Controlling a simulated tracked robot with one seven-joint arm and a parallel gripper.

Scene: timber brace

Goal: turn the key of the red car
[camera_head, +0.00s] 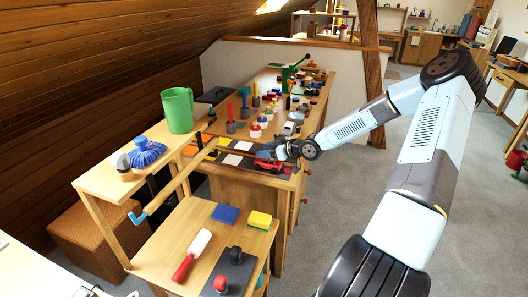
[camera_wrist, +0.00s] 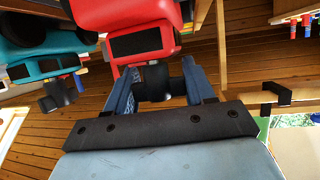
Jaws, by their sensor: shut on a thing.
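The red car (camera_head: 268,164) stands near the front end of the long workbench, with my gripper (camera_head: 283,152) right beside it. In the wrist view the red car (camera_wrist: 130,28) fills the top middle, showing dark windows. A black key (camera_wrist: 153,80) sticks out of its near side. My gripper (camera_wrist: 158,84) has its two blue fingers on either side of this key and is shut on it. The fingertips lie close to the car's body. How far the key is turned cannot be told.
A teal car (camera_wrist: 42,68) with its own dark key (camera_wrist: 58,94) is just left of the red car. A white car (camera_head: 289,130) stands farther back on the workbench (camera_head: 232,160), among many small toys. A shelf with a green jug (camera_head: 178,110) is at the left.

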